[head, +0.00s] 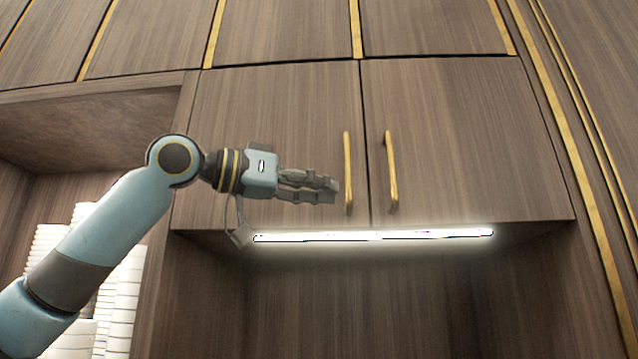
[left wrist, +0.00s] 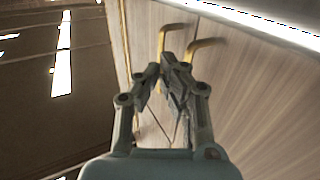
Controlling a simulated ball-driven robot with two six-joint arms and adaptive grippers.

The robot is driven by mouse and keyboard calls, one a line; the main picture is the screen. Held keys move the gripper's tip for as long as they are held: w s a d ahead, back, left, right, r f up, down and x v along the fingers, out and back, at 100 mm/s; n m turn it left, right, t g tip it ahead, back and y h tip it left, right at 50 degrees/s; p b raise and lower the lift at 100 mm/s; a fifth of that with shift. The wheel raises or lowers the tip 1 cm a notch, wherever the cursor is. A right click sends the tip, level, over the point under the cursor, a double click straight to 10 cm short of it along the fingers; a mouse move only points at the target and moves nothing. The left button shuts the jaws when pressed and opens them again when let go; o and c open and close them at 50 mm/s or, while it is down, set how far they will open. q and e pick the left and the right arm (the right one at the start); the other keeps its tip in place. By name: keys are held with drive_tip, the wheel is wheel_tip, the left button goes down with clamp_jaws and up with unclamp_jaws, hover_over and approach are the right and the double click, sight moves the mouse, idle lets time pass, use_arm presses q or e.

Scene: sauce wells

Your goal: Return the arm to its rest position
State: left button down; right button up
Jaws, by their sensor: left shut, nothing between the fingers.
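My left arm (head: 100,230) reaches in from the lower left of the head view. My left gripper (head: 334,189) is shut and empty in front of the left cabinet door (head: 270,130). Its fingertips appear close to the left gold handle (head: 348,170), and I cannot tell whether they touch it. In the left wrist view the shut fingers (left wrist: 168,72) point toward the two gold handles. Both cabinet doors are closed. My right gripper is not in view.
The right cabinet door (head: 460,130) has its own gold handle (head: 390,170). A bright light strip (head: 380,236) runs under the cabinet. Stacked white dishes (head: 122,300) stand in an open shelf at the lower left, behind my arm.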

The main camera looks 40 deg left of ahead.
use_arm(q)
drive_tip(key=shift+s+d, duration=1.25)
drive_tip(key=shift+s, duration=0.85)
drive_tip(key=w+d+f+n+g+y, duration=0.1)
drive_tip(key=w+f, duration=0.2)
drive_tip(key=f, duration=0.6)
drive_tip(key=w+f+g+y, duration=0.1)
drive_tip(key=w+f, duration=0.1)
drive_tip(key=f, duration=0.6)
drive_tip(key=s+f+n+g+y, duration=0.2)
drive_tip(key=s+f+g+y, duration=0.1)
drive_tip(key=f, duration=1.8)
drive_tip(key=s+f+n+g+y, duration=0.2)
drive_tip(key=s+f+g+y, duration=0.4)
drive_tip(key=s+f, duration=1.7)
drive_tip(key=s+a+f+g+h+b, duration=0.2)
drive_tip(key=f+b, duration=0.8)
drive_tip(key=f, duration=2.4)
drive_tip(key=s+a+f+g+b, duration=0.1)
drive_tip(key=s+f+b, duration=0.5)
drive_tip(key=s+f, duration=1.3)
wheel_tip(320, 180, down, 4)
drive_tip(key=shift+a+f+n+g+y+b, duration=0.1)
drive_tip(key=shift+a+n+g+y+b, duration=0.25)
drive_tip(key=shift+a, duration=0.3)
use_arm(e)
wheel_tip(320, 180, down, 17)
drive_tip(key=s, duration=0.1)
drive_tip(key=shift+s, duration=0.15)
